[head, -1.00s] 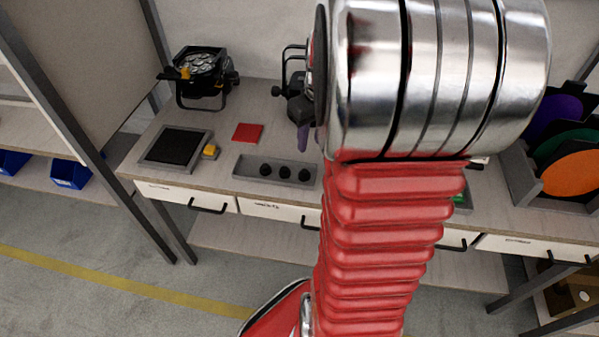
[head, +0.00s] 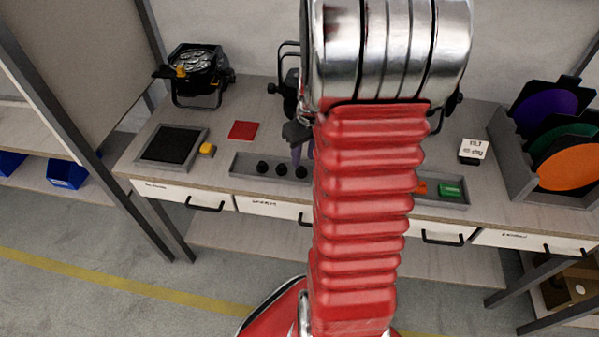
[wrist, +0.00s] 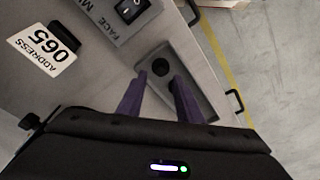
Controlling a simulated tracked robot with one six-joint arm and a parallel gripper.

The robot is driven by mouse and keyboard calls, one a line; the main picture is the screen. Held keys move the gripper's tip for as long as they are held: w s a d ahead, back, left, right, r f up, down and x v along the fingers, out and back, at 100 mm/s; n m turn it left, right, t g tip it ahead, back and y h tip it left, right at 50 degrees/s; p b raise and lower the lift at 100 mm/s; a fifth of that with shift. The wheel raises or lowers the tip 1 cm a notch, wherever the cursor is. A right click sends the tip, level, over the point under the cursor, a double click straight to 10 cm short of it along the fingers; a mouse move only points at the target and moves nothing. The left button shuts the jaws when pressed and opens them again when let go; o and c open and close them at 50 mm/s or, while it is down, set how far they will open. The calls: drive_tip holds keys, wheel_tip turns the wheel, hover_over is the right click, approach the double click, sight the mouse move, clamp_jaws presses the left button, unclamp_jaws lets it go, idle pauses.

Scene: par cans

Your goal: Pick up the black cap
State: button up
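Several round black caps sit in a row in a shallow grey tray (head: 240,164) on the workbench. In the head view I see a left cap (head: 262,167), a middle cap (head: 281,169) and a right cap (head: 301,171). My gripper (head: 303,156) hangs by the right cap, its purple fingers partly hidden by my arm. In the wrist view, my gripper (wrist: 158,76) is open, with a gap between its two purple fingers. One black cap (wrist: 160,67) shows in this gap, near the fingertips. I cannot tell how high the fingers are above it.
A lamp (head: 195,70), a black-topped square tray (head: 168,145), a yellow block (head: 207,149) and a red square (head: 243,130) are left on the bench. A white-labelled block (head: 472,151) and a rack of coloured discs (head: 520,165) stand right. Drawer handles project from the front.

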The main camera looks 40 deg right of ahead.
sight(302, 168)
drive_tip(key=shift+f, duration=0.1)
drive_tip(key=shift+w+f, duration=0.2)
drive_tip(key=shift+f, duration=1.05)
drive_tip(key=shift+w+f, duration=0.15)
drive_tip(key=shift+f, duration=1.1)
drive_tip(key=c, duration=0.7)
drive_tip(key=shift+r, duration=0.1)
wheel_tip(302, 168, up, 10)
drive_tip(key=shift+f, duration=0.1)
drive_tip(key=shift+c, duration=0.2)
